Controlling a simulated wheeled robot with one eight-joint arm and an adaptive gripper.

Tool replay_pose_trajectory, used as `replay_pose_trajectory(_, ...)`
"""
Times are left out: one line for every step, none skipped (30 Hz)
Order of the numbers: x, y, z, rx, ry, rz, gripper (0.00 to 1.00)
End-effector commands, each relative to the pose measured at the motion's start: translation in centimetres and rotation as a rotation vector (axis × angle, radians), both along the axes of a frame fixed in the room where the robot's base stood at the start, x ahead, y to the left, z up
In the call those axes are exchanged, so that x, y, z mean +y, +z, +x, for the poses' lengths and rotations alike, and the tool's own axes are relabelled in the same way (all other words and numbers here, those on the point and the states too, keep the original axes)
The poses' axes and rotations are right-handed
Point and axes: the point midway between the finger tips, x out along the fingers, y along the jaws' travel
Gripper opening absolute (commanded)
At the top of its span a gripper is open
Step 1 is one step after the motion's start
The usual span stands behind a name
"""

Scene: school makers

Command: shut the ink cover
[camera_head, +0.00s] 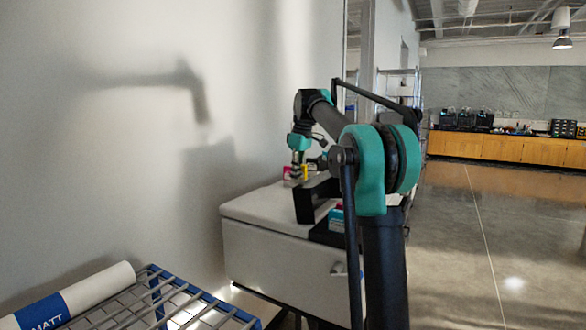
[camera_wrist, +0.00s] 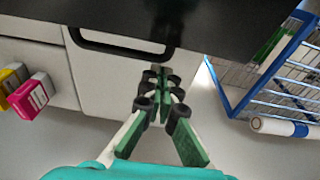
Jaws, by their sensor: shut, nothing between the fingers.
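A black panel, which looks like the ink cover (camera_wrist: 190,22), spans the top of the wrist view. A black loop handle (camera_wrist: 120,46) shows at its lower edge. In the head view a dark, raised panel (camera_head: 305,205) stands on the white machine (camera_head: 275,245), partly hidden by my arm; it looks like the same cover. I cannot tell its exact angle. My gripper (camera_wrist: 160,73) is shut and empty, its tips close to the handle's right end; contact cannot be told. In the head view my gripper (camera_head: 298,172) is small, above the machine's far part.
A yellow cartridge (camera_wrist: 12,76) and a magenta cartridge (camera_wrist: 33,96) sit on the left in the wrist view. A blue-edged wire rack (camera_head: 165,300) with a paper roll (camera_head: 85,292) stands front left. A wall (camera_head: 130,130) borders the machine; open floor (camera_head: 500,230) lies right.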

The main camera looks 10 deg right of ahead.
Motion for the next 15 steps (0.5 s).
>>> replay_pose_trajectory(-0.6, 0.2, -0.5, 0.000, -0.002, 0.000, 0.00)
replay_pose_trajectory(-0.9, 0.2, -0.6, 0.000, -0.002, 0.000, 0.00)
replay_pose_trajectory(-1.2, 0.3, -0.9, 0.000, -0.001, 0.000, 0.00)
replay_pose_trajectory(-1.4, 0.3, -1.0, 0.000, -0.001, 0.000, 0.00)
replay_pose_trajectory(-1.6, 0.4, -1.1, 0.000, -0.001, 0.000, 0.00)
replay_pose_trajectory(-1.7, 0.4, -1.2, 0.000, -0.001, 0.000, 0.00)
replay_pose_trajectory(-1.8, 0.4, -1.3, 0.000, -0.001, 0.000, 0.00)
replay_pose_trajectory(-1.9, 0.5, -1.4, 0.000, 0.000, 0.000, 0.00)
replay_pose_trajectory(-2.0, 0.5, -1.4, 0.000, 0.000, 0.000, 0.00)
replay_pose_trajectory(-2.0, 0.5, -1.4, 0.000, 0.000, 0.000, 0.00)
replay_pose_trajectory(-2.0, 0.5, -1.5, 0.000, 0.000, 0.000, 0.00)
replay_pose_trajectory(-2.0, 0.5, -1.5, 0.000, 0.000, 0.000, 0.00)
replay_pose_trajectory(-2.0, 0.5, -1.5, 0.000, 0.000, 0.000, 0.00)
replay_pose_trajectory(-2.0, 0.5, -1.5, 0.000, 0.000, 0.000, 0.00)
replay_pose_trajectory(-2.0, 0.5, -1.5, 0.000, 0.000, 0.000, 0.00)
